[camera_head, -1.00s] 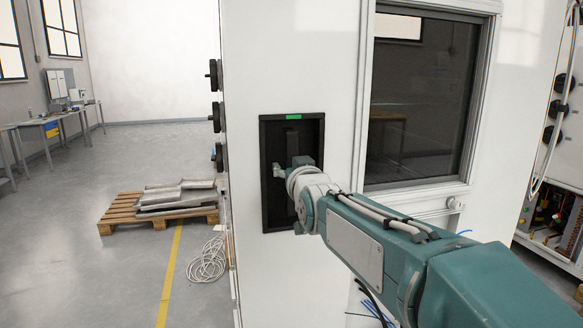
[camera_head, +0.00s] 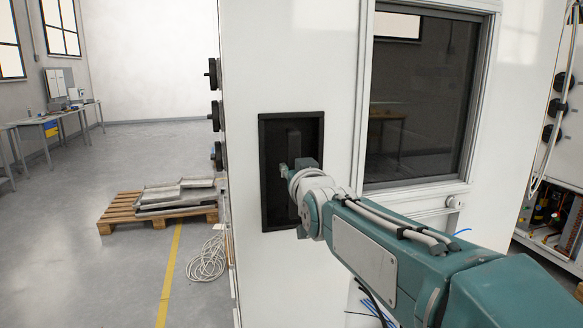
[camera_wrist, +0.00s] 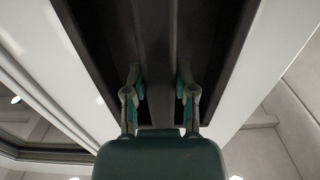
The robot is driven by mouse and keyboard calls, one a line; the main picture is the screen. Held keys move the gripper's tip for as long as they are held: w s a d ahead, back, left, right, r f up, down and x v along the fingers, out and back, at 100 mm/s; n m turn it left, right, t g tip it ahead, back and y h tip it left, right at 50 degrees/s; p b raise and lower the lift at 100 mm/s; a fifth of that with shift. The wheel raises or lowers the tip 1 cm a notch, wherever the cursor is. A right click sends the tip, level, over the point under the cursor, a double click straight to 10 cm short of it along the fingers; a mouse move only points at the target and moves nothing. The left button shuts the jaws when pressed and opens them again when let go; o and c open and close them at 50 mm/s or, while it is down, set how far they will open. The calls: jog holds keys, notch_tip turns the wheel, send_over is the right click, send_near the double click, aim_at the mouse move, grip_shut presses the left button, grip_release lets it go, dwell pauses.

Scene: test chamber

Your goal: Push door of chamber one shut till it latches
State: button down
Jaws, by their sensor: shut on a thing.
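The white chamber door (camera_head: 341,90) stands in front of me, with a dark window in its right part. A black recess (camera_head: 268,205) is set into the white front left of the window, with a dark upright handle (camera_head: 293,138) inside. My gripper (camera_head: 292,167) reaches into this recess. In the wrist view, its two fingers (camera_wrist: 159,88) lie on either side of the dark handle bar (camera_wrist: 155,35), shut on it. The lower part of the handle is hidden behind my gripper. I cannot tell whether the door is latched.
Black knobs (camera_head: 215,110) stick out at the left edge of the white front. A pallet with metal sheets (camera_head: 165,200) and a coiled cable (camera_head: 208,258) lie on the floor to the left. A further cabinet (camera_head: 560,170) stands at the right.

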jog(key=v, duration=0.3)
jog(key=d+v, duration=0.1)
jog(key=v, duration=0.1)
jog(key=shift+s+d+r, duration=0.1)
jog(key=shift+s, duration=0.1)
dwell(0.3)
jog(key=shift+c, duration=2)
grip_release()
jog(key=shift+a, duration=0.25)
jog(key=v, duration=1.2)
